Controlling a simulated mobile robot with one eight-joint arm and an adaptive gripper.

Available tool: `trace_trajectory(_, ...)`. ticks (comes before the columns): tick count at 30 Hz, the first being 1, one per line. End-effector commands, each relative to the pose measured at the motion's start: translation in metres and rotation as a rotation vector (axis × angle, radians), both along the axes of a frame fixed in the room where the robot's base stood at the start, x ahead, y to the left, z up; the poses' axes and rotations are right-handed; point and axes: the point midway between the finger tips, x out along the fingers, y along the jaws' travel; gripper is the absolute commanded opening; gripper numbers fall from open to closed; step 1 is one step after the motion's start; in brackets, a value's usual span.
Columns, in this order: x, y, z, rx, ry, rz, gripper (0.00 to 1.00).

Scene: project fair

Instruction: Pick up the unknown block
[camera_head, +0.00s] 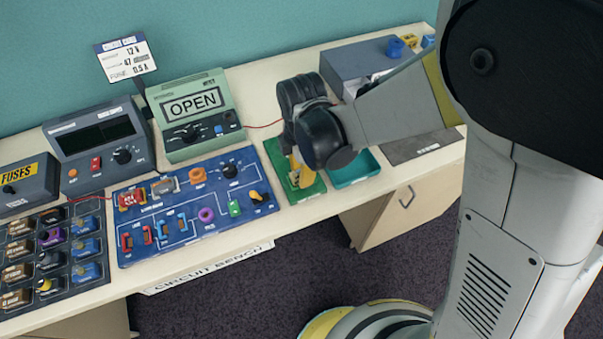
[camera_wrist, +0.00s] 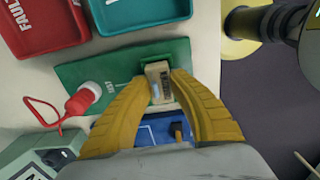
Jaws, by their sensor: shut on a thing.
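My gripper (camera_wrist: 160,92) is shut on a small beige block, the unknown block (camera_wrist: 158,76), with its yellow fingers on both sides of it. The block is over the green mat (camera_wrist: 185,52) in the wrist view; a small dark label shows on its top. In the head view my gripper (camera_head: 297,168) is over the green mat (camera_head: 312,188), and the block is mostly hidden by the fingers. I cannot tell whether the block touches the mat.
A red probe (camera_wrist: 82,100) with a cord lies beside the block. A teal tray (camera_head: 355,172) and a red tray (camera_wrist: 45,22) are close by. The blue circuit board (camera_head: 190,240), the green meter reading OPEN (camera_head: 205,140) and a block rack (camera_head: 20,305) stand left.

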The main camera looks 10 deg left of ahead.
Motion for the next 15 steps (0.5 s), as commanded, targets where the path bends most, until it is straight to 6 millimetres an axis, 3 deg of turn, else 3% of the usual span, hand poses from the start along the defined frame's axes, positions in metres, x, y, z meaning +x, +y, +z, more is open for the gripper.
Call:
trace_trajectory(5, 0.0, 0.0, 0.033, 0.0, 0.0, 0.0, 0.0)
trace_trajectory(15, -0.022, -0.073, 0.079, 0.0, 0.0, -0.005, 0.0)
